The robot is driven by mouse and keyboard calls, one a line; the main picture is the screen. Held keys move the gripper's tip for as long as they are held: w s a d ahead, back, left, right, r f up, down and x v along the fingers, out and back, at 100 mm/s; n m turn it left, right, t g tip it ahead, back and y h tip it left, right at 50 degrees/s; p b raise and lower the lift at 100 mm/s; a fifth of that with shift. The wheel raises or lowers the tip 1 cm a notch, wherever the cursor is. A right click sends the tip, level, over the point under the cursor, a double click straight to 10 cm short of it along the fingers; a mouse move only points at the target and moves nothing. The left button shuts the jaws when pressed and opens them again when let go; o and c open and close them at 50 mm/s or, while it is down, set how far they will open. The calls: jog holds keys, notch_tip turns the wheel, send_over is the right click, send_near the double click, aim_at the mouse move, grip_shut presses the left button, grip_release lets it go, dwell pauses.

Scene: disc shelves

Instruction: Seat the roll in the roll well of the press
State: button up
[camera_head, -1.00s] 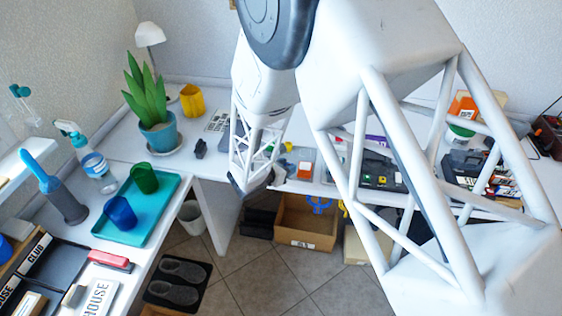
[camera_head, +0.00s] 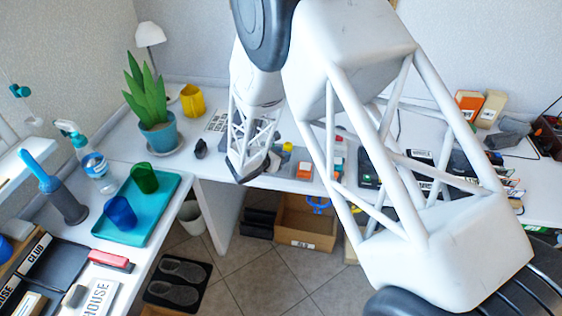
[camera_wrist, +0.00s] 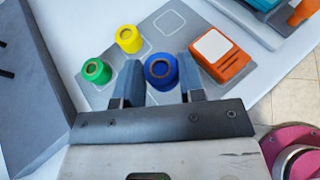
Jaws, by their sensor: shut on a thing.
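In the wrist view my gripper (camera_wrist: 163,88) is shut on a blue roll (camera_wrist: 161,72) with a brown core, one finger on each side. I cannot tell whether the roll touches the grey mat (camera_wrist: 205,22) beneath. A yellow roll (camera_wrist: 129,39) and a green roll (camera_wrist: 97,71) stand on the mat to the left. An orange block with a white panel (camera_wrist: 221,53) is just right of the gripper. In the head view my gripper (camera_head: 240,174) is over the back desk, its held roll hidden. I cannot clearly identify the press or its well.
A grey slab (camera_wrist: 32,90) is left of the gripper in the wrist view. A teal and orange item sits on a grey plate (camera_wrist: 240,14) at upper right. In the head view a plant pot (camera_head: 160,133) and a teal tray (camera_head: 160,222) stand left.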

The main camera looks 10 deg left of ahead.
jog(key=shift+f, duration=1.6)
jog(key=shift+f, duration=0.15)
jog(key=o, duration=0.9)
jog(key=v, duration=1.2)
jog(key=shift+r, duration=0.2)
